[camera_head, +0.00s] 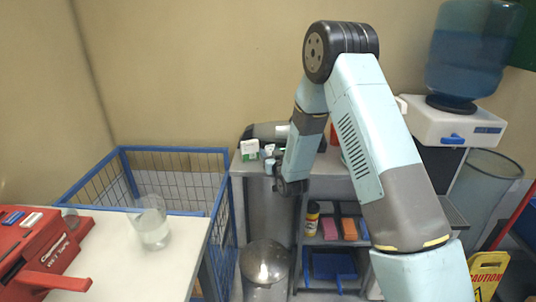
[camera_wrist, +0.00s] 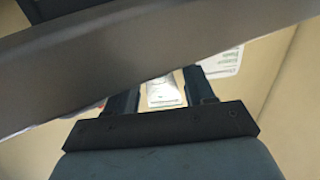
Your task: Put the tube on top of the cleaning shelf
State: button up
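The tube, white with green print, shows between the two fingers of my gripper (camera_wrist: 160,95) in the wrist view, where I see the tube (camera_wrist: 163,91). The fingers stand apart on either side of it, with a narrow gap showing; I see no clear contact. In the head view the tube (camera_head: 269,150) is small and pale, close beyond my gripper (camera_head: 269,160) at the left part of the grey cleaning shelf's top (camera_head: 325,185). My arm hides part of the shelf top. Whether the tube rests on the top is hard to tell.
A white and green box (camera_head: 249,149) stands left of the tube. A dark cylinder (camera_head: 262,131) lies behind them. A water dispenser (camera_head: 455,123) stands at right. A blue wire cage (camera_head: 150,190) and a white table with a glass jar (camera_head: 151,225) are at left.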

jog(key=shift+o, duration=0.8)
jog(key=shift+r, duration=0.1)
jog(key=v, duration=1.2)
jog(key=s+d+r+m+g+h, duration=0.1)
jog(key=s+d+r+g+h, duration=0.15)
jog(key=d+r, duration=0.5)
jog(key=s+d+r+m+g+h, duration=0.1)
jog(key=s+d+r+g+h, duration=0.2)
jog(key=r, duration=0.8)
jog(key=s+d+r+g, duration=0.2)
jog(key=s+d, duration=0.1)
jog(key=s, duration=0.6)
jog(key=s+d+r+m+g, duration=0.1)
jog(key=s+d+r+g, duration=0.1)
jog(key=s, duration=0.8)
jog(key=s+d+r+m+g, duration=0.1)
jog(key=s+d+r, duration=0.3)
jog(key=s, duration=0.6)
jog(key=shift+s+d+g+h, duration=0.2)
jog(key=shift+g+h, duration=0.15)
jog(key=shift+g, duration=0.1)
